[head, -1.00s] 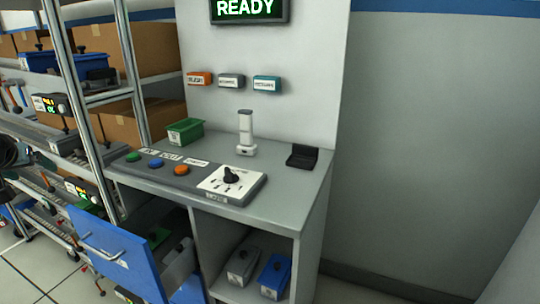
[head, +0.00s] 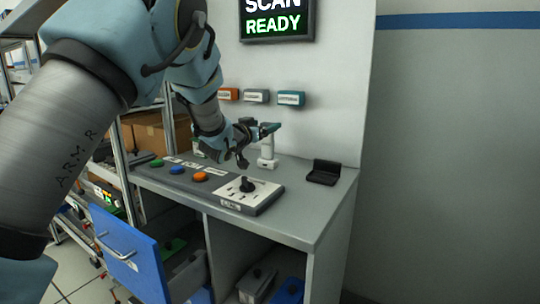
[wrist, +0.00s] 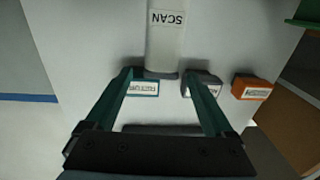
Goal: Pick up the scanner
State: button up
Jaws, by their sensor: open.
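The scanner (head: 267,152) is a white upright device standing on the grey desk in the head view. In the wrist view the scanner (wrist: 166,35), labelled SCAN, appears upside down, with its end between the fingertips. My gripper (head: 268,130) is open at the scanner's upper part in the head view. In the wrist view my gripper (wrist: 158,75) has one teal finger on each side of the scanner, with gaps beside it. I cannot tell whether either finger touches it. The gripper hides part of the scanner's top in the head view.
A control panel (head: 215,184) with coloured buttons and a black knob lies in front of the scanner. A black open device (head: 324,172) stands to its right. A blue drawer (head: 128,250) juts out below. The READY screen (head: 277,20) hangs above.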

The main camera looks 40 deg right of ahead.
jog(key=shift+p+x, duration=1.15)
jog(key=shift+x, duration=1.85)
jog(key=shift+f, duration=0.15)
grip_shut()
